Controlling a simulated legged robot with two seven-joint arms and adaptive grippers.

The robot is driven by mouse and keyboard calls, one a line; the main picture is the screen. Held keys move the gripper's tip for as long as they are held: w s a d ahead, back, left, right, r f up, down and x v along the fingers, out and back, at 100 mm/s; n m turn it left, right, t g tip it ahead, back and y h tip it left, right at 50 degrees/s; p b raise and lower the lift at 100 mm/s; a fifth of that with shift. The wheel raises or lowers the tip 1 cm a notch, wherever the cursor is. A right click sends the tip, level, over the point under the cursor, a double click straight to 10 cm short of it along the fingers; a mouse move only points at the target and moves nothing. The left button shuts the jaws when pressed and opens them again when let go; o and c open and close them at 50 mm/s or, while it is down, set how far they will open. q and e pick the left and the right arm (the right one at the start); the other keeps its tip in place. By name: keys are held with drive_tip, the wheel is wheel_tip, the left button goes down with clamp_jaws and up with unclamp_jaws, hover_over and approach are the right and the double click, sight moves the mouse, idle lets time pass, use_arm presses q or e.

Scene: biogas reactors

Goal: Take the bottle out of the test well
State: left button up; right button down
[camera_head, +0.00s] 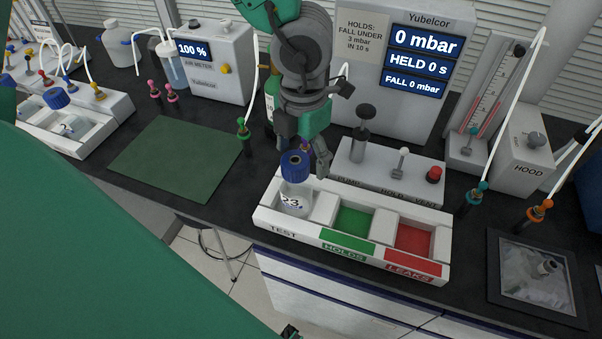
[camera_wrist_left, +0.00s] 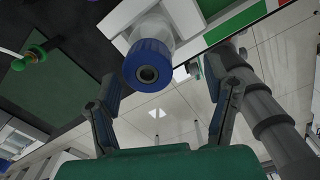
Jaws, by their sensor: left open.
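The bottle (camera_head: 296,194) is clear glass with a blue cap (camera_head: 295,162) and a white label. It stands upright in the test well (camera_head: 265,218), the left well of a white tray. My left gripper (camera_head: 303,150) is open and comes down from above, just behind the cap. In the left wrist view the blue cap (camera_wrist_left: 148,66) shows beyond and between the two spread fingers, nearer the left one. I cannot tell whether a finger touches the bottle. My right gripper is not in view.
The tray's green HOLDS well (camera_head: 353,221) and red LEAKS well (camera_head: 413,238) look empty. Behind stand a pump block (camera_head: 385,172) and a display unit (camera_head: 375,90). A hose with a green fitting (camera_head: 244,130) is left of the gripper. The green mat (camera_head: 175,158) is clear.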

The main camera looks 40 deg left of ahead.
sight(299, 162)
use_arm(q)
drive_tip(key=f, duration=0.3)
drive_tip(key=shift+s+a+f, duration=0.25)
drive_tip(key=shift+s+f, duration=0.05)
drive_tip(key=shift+f, duration=0.1)
drive_tip(key=a, duration=0.1)
drive_tip(key=w+a+f, duration=0.1)
drive_tip(key=shift+a, duration=0.3)
drive_tip(key=c, duration=0.4)
drive_tip(key=shift+s+d+r, duration=0.15)
drive_tip(key=shift+s+d, duration=0.05)
drive_tip(key=shift+d, duration=0.05)
drive_tip(key=c, duration=0.7)
drive_tip(key=shift+d+r, duration=0.2)
drive_tip(key=shift+d, duration=0.65)
clamp_jaws()
drive_tip(key=shift+d, duration=0.3)
drive_tip(key=shift+a, duration=0.15)
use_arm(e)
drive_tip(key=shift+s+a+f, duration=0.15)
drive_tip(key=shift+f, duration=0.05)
